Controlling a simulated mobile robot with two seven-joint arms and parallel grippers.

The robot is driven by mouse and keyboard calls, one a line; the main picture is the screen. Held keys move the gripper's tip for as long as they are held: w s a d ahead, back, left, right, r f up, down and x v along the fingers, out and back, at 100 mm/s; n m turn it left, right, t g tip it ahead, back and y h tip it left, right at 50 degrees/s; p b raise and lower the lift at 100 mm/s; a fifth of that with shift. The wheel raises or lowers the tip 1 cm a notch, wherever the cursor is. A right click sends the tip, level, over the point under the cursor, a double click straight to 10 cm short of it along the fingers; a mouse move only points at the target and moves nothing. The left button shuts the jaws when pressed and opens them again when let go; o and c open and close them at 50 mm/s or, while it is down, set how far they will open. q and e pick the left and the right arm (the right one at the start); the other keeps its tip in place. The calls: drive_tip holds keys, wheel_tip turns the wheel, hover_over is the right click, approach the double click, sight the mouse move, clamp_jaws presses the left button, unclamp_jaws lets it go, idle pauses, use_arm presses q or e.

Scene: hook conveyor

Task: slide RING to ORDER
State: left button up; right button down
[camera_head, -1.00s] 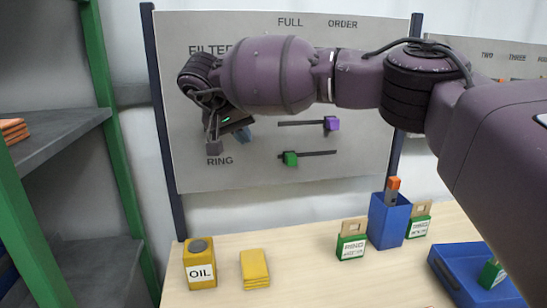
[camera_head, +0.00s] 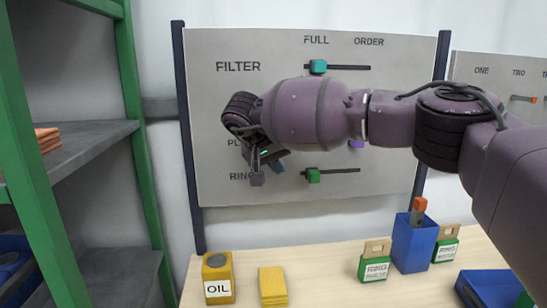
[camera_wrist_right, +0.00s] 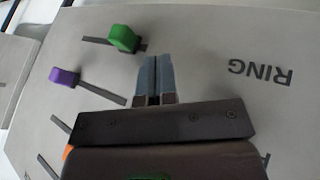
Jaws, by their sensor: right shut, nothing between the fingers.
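The RING row is the lowest on the grey board (camera_head: 225,115). Its green slider knob (camera_head: 313,175) sits at the left end of its dark track, below the FULL label (camera_head: 316,40); the track runs right toward beneath ORDER (camera_head: 369,42). The RING label (camera_head: 240,176) is partly hidden by my arm. My right gripper (camera_head: 279,166) is shut and empty, left of the green knob and apart from it. In the wrist view, the bluish fingertips (camera_wrist_right: 154,75) are between the green knob (camera_wrist_right: 123,38) and the RING label (camera_wrist_right: 260,71). My left gripper is out of view.
A teal knob (camera_head: 318,67) is on the FILTER row. A purple knob (camera_head: 356,143) is partly behind my arm; it shows clearly in the wrist view (camera_wrist_right: 64,77). The table below holds an OIL can (camera_head: 218,278), yellow cloths (camera_head: 272,287) and a blue bin (camera_head: 413,246).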

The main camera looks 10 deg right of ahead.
sight(313, 176)
drive_tip(key=w+d+f+p, duration=0.1)
drive_tip(key=d+f, duration=0.1)
drive_tip(key=d, duration=0.5)
drive_tip(key=d+f+p, duration=0.1)
drive_tip(key=d, duration=0.6)
drive_tip(key=shift+w+f, duration=0.35)
drive_tip(key=shift+f, duration=0.05)
